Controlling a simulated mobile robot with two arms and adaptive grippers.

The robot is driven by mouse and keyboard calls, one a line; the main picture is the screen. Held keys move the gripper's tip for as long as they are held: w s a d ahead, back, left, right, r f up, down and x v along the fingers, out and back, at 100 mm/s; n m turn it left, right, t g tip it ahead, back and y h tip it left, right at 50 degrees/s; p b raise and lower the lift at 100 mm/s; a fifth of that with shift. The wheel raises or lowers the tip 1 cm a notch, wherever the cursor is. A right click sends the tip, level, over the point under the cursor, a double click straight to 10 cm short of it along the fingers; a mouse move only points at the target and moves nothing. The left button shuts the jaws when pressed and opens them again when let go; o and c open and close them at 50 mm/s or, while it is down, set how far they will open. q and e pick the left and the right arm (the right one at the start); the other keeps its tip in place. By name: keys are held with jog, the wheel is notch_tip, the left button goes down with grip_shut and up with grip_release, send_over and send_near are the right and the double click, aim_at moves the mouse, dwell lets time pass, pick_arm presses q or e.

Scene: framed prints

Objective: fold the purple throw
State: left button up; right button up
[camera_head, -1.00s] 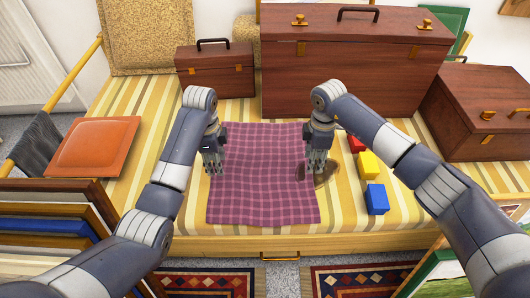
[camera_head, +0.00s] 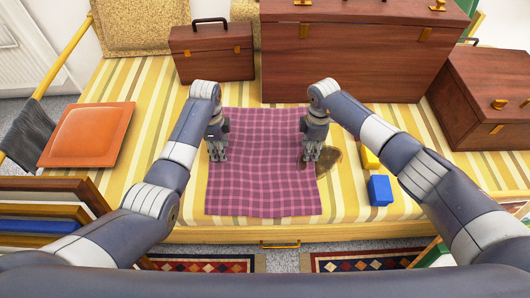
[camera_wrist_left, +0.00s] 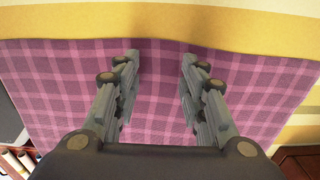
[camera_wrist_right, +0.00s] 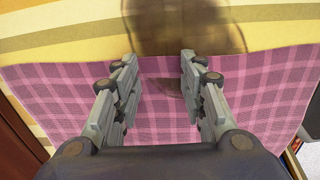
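The purple plaid throw (camera_head: 262,165) lies spread flat on the striped bed or bench top. My left gripper (camera_head: 218,157) is over its left edge, and my right gripper (camera_head: 312,157) is over its right edge. In the left wrist view the open fingers (camera_wrist_left: 160,75) stand above the throw (camera_wrist_left: 155,115), near its edge. In the right wrist view the open fingers (camera_wrist_right: 160,75) straddle the throw's edge (camera_wrist_right: 155,120). Both grippers are empty. Whether the fingertips touch the cloth cannot be told.
A brown translucent item (camera_head: 328,158) lies at the throw's right edge. Blue (camera_head: 379,190) and yellow (camera_head: 370,157) blocks sit to the right. An orange cushion (camera_head: 88,135) lies left. Brown cases (camera_head: 355,55) stand behind. Striped surface is clear between cushion and throw.

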pick_arm(q)
jog(key=shift+f, duration=0.15)
pick_arm(e)
jog(key=shift+f, duration=0.15)
pick_arm(q)
jog(key=shift+f, duration=0.15)
pick_arm(e)
jog(key=shift+f, duration=0.15)
pick_arm(q)
jog(key=c, duration=0.5)
pick_arm(e)
jog(key=c, duration=0.5)
pick_arm(q)
jog(key=shift+f, duration=0.1)
grip_shut()
pick_arm(e)
jog(key=shift+f, duration=0.1)
grip_shut()
